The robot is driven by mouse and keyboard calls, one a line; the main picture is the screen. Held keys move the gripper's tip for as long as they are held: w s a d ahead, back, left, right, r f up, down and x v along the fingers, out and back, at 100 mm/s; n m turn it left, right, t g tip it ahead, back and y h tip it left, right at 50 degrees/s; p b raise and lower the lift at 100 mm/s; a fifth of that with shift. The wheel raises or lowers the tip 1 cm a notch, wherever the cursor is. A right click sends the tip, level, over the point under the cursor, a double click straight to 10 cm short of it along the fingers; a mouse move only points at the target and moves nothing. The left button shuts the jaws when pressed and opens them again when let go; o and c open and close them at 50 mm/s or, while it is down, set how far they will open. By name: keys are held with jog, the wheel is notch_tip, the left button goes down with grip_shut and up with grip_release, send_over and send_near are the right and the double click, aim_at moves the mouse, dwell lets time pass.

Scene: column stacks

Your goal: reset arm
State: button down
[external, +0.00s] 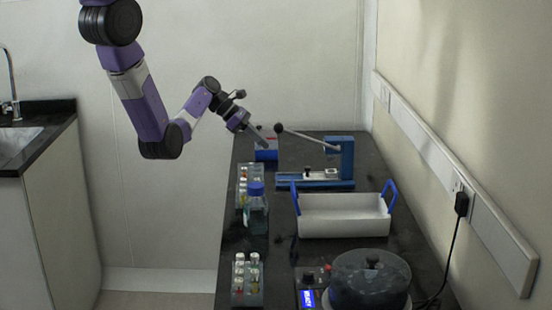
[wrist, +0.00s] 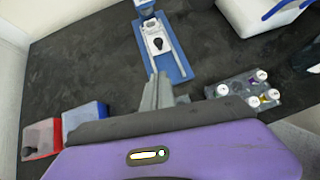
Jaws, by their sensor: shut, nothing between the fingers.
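My arm reaches in from the upper left in the external view, purple and grey with dark joints. My gripper (external: 262,141) is above the far left part of the dark bench, close to a red and blue box pair. In the wrist view my gripper (wrist: 159,80) has its grey fingers together, with nothing between them. The fingers point toward a blue-based device with a lever (wrist: 160,45). The bench surface right under the fingertips is partly hidden by my wrist.
The lever device (external: 345,160) stands at the back of the bench (external: 410,255). A white basket (external: 345,222) with blue handles, a blue-capped bottle (external: 256,215), two vial racks (external: 246,290) and a round dark-lidded machine (external: 370,285) stand nearer. The red box (wrist: 40,138) is beside a blue box (wrist: 85,117).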

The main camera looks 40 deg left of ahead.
dwell(0.6)
jog(key=w+a+r+m+t+y, duration=0.3)
jog(key=w+a+m+t+y, duration=0.15)
jog(key=a, duration=0.25)
jog(key=s+a+m+t+y, duration=0.3)
jog(key=s+m+y, duration=0.1)
jog(key=s+m, duration=0.25)
jog(key=s+d+r+m+b, duration=0.1)
jog(key=s+d+m, duration=0.3)
jog(key=s, duration=0.8)
jog(key=s+d+r+m+t+b, duration=0.1)
jog(key=s+d+r+m, duration=0.2)
jog(key=s, duration=1)
jog(key=s+d+r+m+b, duration=0.1)
jog(key=s+d+r+m, duration=0.1)
jog(key=s+d+m, duration=0.5)
jog(key=s+d+h, duration=0.1)
jog(key=s, duration=0.4)
jog(key=shift+s+d+t, duration=0.15)
jog(key=shift+s+t, duration=0.1)
jog(key=shift+t, duration=0.1)
